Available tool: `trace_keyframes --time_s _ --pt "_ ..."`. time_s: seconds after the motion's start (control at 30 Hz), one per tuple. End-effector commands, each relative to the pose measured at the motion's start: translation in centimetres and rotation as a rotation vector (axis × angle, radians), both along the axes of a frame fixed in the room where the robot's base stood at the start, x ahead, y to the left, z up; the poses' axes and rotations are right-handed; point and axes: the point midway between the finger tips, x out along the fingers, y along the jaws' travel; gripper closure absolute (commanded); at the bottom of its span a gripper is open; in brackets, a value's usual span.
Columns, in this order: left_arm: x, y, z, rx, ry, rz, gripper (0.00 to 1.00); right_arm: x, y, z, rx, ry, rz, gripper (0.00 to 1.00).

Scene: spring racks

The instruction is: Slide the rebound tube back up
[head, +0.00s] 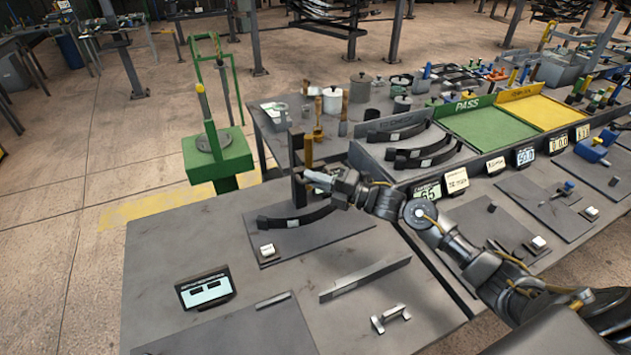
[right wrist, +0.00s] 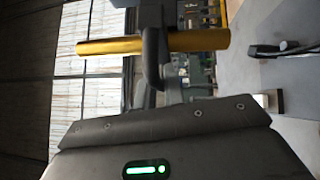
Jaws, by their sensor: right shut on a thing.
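The rebound tube, which I take to be the upright yellow tube (head: 308,150), stands close beside a dark upright post (head: 295,155) on the near bench. My right gripper (head: 307,179) is at the tube's lower part and is shut on it. In the right wrist view the yellow tube (right wrist: 110,46) lies across the picture, with a dark gripper finger (right wrist: 154,62) crossing in front of it. The fingers partly hide the tube's grasped part. My left gripper is not in view.
A dark curved leaf spring (head: 285,220) lies on the plate below the gripper. A small display (head: 205,288), a flat bar (head: 365,279) and a handle (head: 390,318) are on the near bench. Green (head: 490,125) and yellow (head: 545,112) trays stand at the back right.

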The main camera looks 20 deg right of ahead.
Motion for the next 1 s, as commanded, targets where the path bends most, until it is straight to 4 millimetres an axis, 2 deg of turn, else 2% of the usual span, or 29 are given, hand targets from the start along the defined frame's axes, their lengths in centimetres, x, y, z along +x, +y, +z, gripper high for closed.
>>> trace_keyframes --time_s 0.03,0.07,0.1,0.23,0.63,1.0 --pt "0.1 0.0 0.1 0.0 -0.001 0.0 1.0 0.2 -0.2 0.9 0.006 -0.019 -0.005 1.0" --pt "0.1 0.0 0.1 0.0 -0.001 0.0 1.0 0.2 -0.2 0.9 0.006 -0.019 -0.005 1.0" --pt "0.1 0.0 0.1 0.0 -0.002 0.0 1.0 0.2 -0.2 0.9 0.007 -0.02 -0.005 0.85" --pt "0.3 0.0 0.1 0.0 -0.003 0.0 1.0 0.2 -0.2 0.8 0.005 -0.017 -0.004 0.68" --pt "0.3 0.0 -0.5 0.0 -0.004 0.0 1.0 -0.4 -0.7 0.1 0.002 -0.01 -0.004 0.68" --pt "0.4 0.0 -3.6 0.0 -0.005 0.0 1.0 -5.1 -5.6 -1.1 -0.001 -0.009 -0.003 0.68"
